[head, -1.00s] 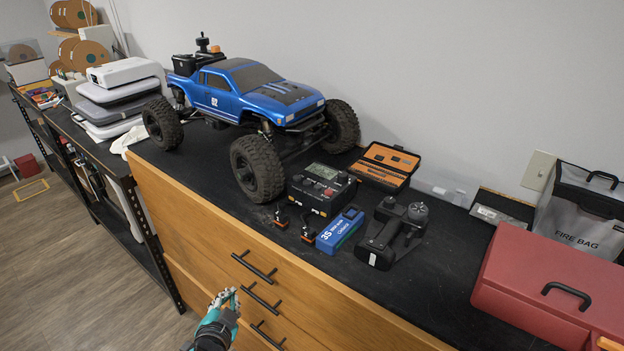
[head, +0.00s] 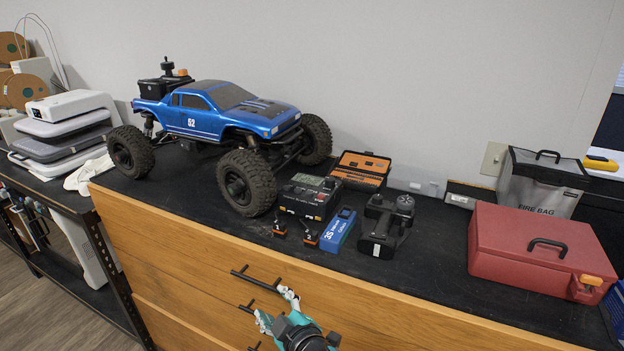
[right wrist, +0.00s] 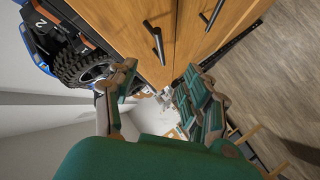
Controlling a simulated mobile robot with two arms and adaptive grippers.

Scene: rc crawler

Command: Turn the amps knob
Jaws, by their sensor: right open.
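The charger (head: 309,199), a black box with a small screen and controls on top, stands on the black bench top beside the truck's front wheel. Its knobs are too small here to tell which is the amps knob. My right gripper (head: 277,309) is open and empty in front of the drawers, lower than the bench top and short of the charger. In the right wrist view its two fingers (right wrist: 153,88) are spread, with drawer fronts and handles beyond them. My left gripper is not in view.
A blue truck (head: 212,110) stands left of the charger. A blue battery (head: 338,230), small connectors (head: 308,238) and a transmitter (head: 386,228) sit close in front and right. An orange-lined case (head: 360,170) lies behind. A red toolbox (head: 535,250) is at right. Drawer handles (head: 256,281) stick out near my gripper.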

